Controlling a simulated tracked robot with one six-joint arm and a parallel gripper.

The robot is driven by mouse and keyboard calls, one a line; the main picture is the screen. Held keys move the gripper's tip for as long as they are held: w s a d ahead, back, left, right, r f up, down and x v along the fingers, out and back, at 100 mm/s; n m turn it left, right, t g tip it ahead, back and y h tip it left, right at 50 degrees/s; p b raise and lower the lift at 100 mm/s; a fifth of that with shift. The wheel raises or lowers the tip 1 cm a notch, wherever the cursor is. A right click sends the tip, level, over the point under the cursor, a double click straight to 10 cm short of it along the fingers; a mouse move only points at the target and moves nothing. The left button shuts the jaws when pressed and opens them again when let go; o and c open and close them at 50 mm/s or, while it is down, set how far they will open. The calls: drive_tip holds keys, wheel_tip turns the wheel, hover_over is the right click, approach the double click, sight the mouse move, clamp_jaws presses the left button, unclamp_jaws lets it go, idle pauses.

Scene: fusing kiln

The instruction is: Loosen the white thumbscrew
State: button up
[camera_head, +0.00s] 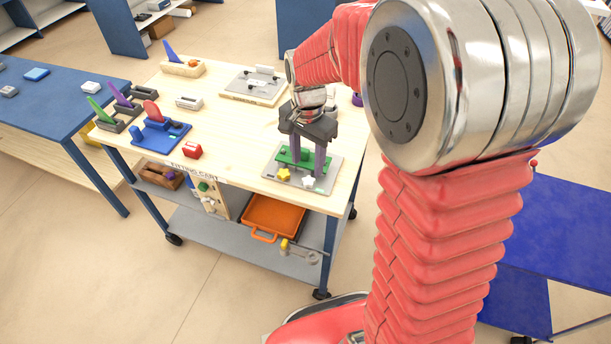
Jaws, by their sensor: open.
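The white thumbscrew (308,181) is a small star-shaped knob at the front of a grey plate (327,181), on the right part of the wooden cart top. A yellow star-shaped knob (284,174) sits just to its left. A green block (288,156) stands on the plate behind the knobs. My gripper (307,162) points down over the plate with its two dark fingers apart. The fingers are around or in front of the green block, behind the white thumbscrew in the picture, and do not appear to hold it. Exact finger contact and height cannot be told.
A second grey plate with small fittings (254,84) lies behind. An orange tray (273,216) is on the lower shelf. The cart top's middle is clear.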

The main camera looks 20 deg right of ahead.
sight(307, 181)
wheel_tip(307, 181, down, 6)
drive_tip(key=shift+f, duration=0.25)
drive_tip(key=shift+c, duration=0.2)
